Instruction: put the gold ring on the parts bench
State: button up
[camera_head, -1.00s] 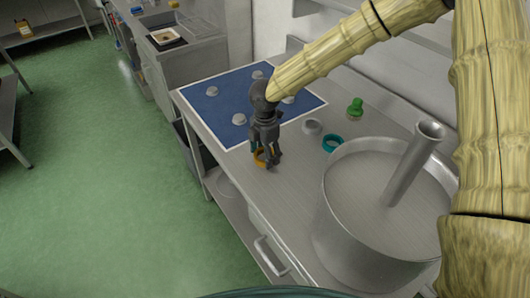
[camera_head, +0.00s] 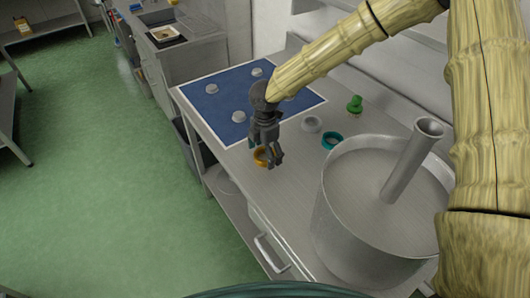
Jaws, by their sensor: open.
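The gold ring (camera_head: 259,157) lies on the steel worktop (camera_head: 236,167), just in front of the blue mat. My gripper (camera_head: 272,162) is open above and beside the ring, pointing down, and its fingers partly hide the ring. I cannot tell whether a finger touches it. The worktop with the blue mat (camera_head: 212,103) may be the parts bench; no label shows.
Several pale round pieces sit on the mat. A grey ring (camera_head: 312,124), a teal ring (camera_head: 332,141) and a green part (camera_head: 355,105) stand to the right. A big steel pot (camera_head: 345,225) fills the near right. Green floor (camera_head: 95,180) is open at left.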

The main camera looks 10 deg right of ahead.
notch_tip(320, 180, up, 12)
jog(key=b, duration=0.2)
dwell(0.4)
